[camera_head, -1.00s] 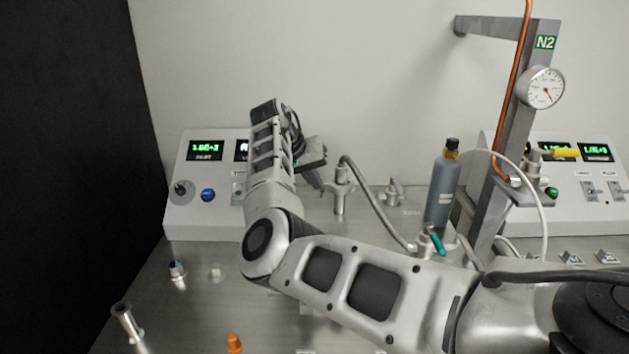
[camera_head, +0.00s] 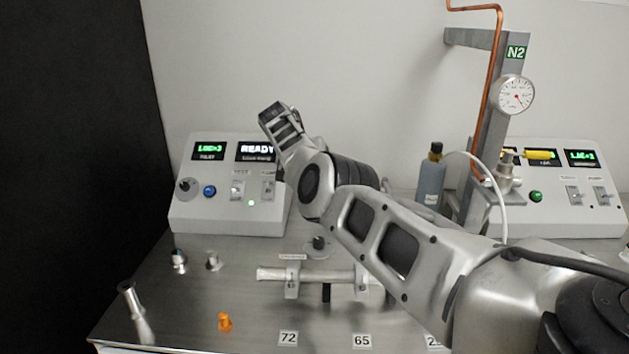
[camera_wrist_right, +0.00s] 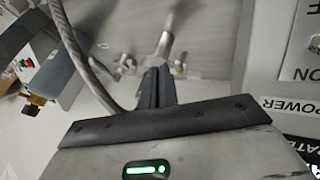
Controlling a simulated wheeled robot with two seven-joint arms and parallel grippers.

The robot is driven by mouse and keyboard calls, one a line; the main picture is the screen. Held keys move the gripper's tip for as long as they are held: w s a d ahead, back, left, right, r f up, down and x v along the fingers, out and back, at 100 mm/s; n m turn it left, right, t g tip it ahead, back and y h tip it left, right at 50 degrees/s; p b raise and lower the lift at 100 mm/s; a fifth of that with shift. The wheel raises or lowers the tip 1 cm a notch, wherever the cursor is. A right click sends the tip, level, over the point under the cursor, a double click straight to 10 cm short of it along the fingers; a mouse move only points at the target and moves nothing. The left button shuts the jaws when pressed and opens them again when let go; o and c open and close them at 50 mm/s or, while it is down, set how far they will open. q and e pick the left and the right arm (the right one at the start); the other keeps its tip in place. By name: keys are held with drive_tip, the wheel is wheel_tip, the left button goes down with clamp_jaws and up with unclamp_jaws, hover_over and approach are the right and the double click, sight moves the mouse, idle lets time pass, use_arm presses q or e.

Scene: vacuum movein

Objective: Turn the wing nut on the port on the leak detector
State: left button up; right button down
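The leak detector (camera_head: 225,218) is the pale box on the left, with lit displays, one reading READY. In the right wrist view the two dark fingers of my right gripper (camera_wrist_right: 157,72) lie close together. Their tips point at a metal port fitting (camera_wrist_right: 164,44) just beyond them. A grey braided hose (camera_wrist_right: 72,42) curves beside it. I cannot make out the wing nut or whether the fingers touch it. My left gripper is not in view.
A panel marked POWER (camera_wrist_right: 290,107) stands close on the right in the wrist view. In the head view, a grey bottle (camera_head: 430,185) and the N2 post (camera_head: 490,130) stand right of my arm. A horizontal tube (camera_head: 330,275) and an orange piece (camera_head: 225,322) are on the bench.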

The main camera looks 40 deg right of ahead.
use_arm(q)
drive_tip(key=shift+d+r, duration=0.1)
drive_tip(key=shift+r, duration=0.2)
use_arm(e)
drive_tip(key=shift+s+d, duration=0.3)
drive_tip(key=shift+d, duration=0.1)
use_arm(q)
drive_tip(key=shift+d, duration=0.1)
use_arm(e)
drive_tip(key=shift+s+d+f, duration=0.1)
drive_tip(key=shift+d+f, duration=0.05)
use_arm(q)
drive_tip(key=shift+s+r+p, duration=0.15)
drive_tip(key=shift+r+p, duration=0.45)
drive_tip(key=shift+p, duration=0.2)
use_arm(e)
drive_tip(key=shift+r, duration=0.8)
